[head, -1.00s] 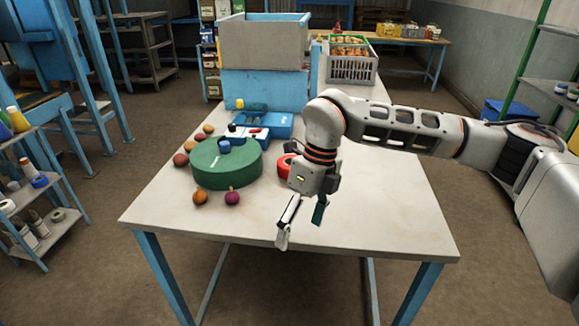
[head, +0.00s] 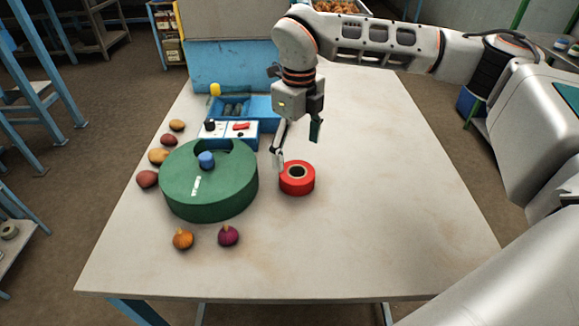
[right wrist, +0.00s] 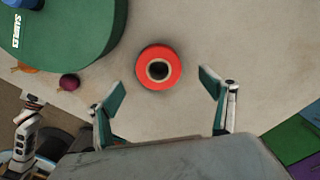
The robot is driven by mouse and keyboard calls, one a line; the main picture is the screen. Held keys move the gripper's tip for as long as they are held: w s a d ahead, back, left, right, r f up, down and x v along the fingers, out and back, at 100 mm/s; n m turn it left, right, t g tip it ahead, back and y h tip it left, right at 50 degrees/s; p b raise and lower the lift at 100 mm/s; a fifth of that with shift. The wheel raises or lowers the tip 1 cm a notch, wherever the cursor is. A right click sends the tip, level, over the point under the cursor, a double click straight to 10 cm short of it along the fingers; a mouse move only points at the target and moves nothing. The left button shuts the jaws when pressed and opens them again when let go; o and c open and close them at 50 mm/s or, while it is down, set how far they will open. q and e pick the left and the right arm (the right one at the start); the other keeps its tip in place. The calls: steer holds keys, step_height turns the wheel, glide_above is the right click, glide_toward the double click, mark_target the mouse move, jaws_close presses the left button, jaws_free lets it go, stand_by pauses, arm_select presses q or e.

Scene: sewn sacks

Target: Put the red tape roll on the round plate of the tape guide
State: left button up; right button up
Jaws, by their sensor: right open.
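The red tape roll (head: 297,179) lies flat on the table, right of the green drum. It also shows in the right wrist view (right wrist: 158,68), hole facing the camera. My right gripper (head: 298,146) is open and empty, fingers pointing down, apart from the roll. In the right wrist view its fingertips (right wrist: 160,88) stand wide, left and right of the roll and nearer the bottom edge. A blue device with a white panel (head: 222,130) stands behind the drum; I cannot tell whether it is the tape guide, and I make out no clear round plate. A grey arm part at lower left in the wrist view may be my left arm.
The green drum (head: 195,185), marked SAMPLES and with a blue knob (head: 206,160), stands close left of the roll. Several onions and potatoes lie around it. A blue tray (head: 262,108) and a large blue box (head: 220,60) stand behind. The table's right side (head: 400,190) is clear.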

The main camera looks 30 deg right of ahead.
mark_target(297, 172)
steer(key=f, duration=0.2)
steer(key=shift+s+f, duration=0.3)
steer(key=shift+f, duration=0.05)
steer(key=shift+w+a+f+p, duration=0.1)
steer(key=shift+f+p, duration=0.1)
steer(key=shift+f, duration=1)
steer(key=shift+a+f+p, duration=0.1)
steer(key=shift+f+p, duration=0.1)
steer(key=shift+f, duration=0.95)
steer(key=shift+d, duration=0.1)
steer(key=c, duration=1.2)
